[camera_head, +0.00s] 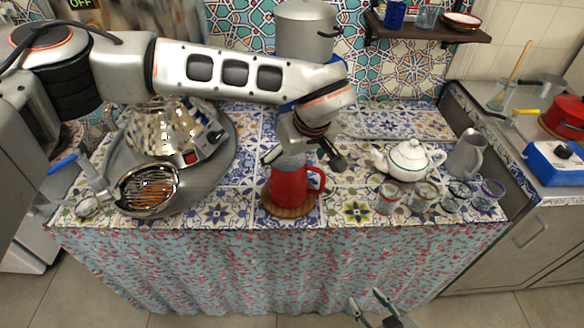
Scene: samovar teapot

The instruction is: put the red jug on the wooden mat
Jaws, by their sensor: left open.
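The red jug (288,187) stands upright on the round wooden mat (290,211) near the front edge of the tiled counter. Its handle points right. My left gripper (304,156) is open at the jug's top, with one finger to the left and one to the right of the rim. The gripper hides part of the top, and I cannot tell whether a finger touches it. My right gripper (369,302) is low in front of the counter, away from the jug, with its fingers apart and empty.
A white teapot (409,159), a grey pitcher (466,155) and several glasses (423,196) stand to the right. A metal samovar (160,130) and a strainer bowl (148,189) sit on the left. A large pot (305,30) is behind my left arm.

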